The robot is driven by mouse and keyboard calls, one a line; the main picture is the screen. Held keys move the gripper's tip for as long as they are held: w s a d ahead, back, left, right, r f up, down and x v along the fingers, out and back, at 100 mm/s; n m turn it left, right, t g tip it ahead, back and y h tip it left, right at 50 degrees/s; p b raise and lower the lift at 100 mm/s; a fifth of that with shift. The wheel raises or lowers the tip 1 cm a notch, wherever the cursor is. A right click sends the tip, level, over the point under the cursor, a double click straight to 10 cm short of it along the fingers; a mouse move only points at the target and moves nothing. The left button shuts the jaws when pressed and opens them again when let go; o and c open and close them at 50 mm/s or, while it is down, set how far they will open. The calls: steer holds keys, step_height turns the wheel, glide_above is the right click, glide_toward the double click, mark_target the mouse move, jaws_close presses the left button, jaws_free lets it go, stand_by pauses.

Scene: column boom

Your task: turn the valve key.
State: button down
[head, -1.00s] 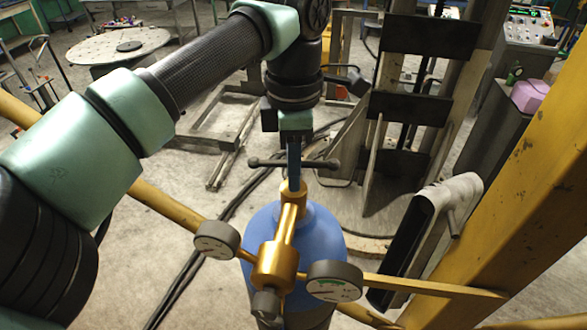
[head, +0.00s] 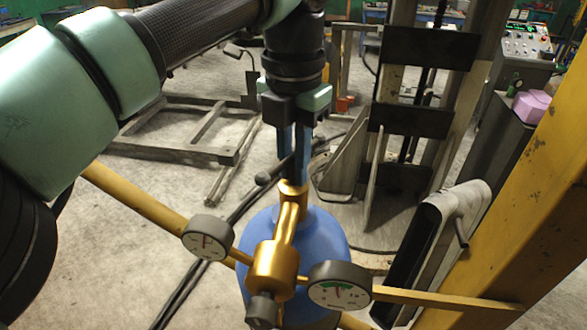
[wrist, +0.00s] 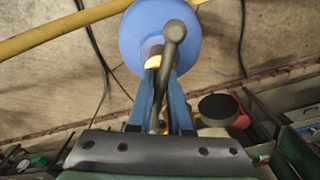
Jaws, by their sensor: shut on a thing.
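The valve key is a dark bar with ball ends, on top of the brass valve (head: 290,205) of a blue gas cylinder (head: 322,245). One ball end of the valve key (head: 263,179) shows just left of my fingers in the head view; the rest is mostly hidden behind them. My gripper (head: 294,176) points down with its blue fingers shut on the valve key. In the wrist view the valve key (wrist: 172,42) runs between the fingers of my gripper (wrist: 160,90), its ball end over the blue cylinder (wrist: 135,35).
Two round gauges (head: 207,238) (head: 340,286) stick out either side of the brass regulator (head: 272,270). A yellow rail (head: 140,205) passes behind the cylinder, and a yellow post (head: 520,190) stands at right. Black hoses lie on the floor.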

steer(key=n+b, duration=0.2)
steer(key=n, duration=0.4)
steer(key=shift+n, duration=0.3)
steer(key=shift+r, duration=0.1)
stand_by(0.4)
steer(key=c, duration=0.8)
jaws_free()
steer(key=shift+c, duration=0.2)
step_height(320, 180, up, 11)
steer(key=p, duration=0.8)
steer(key=shift+p, duration=0.35)
steer(key=shift+r+b, duration=0.3)
steer(key=shift+r, duration=0.65)
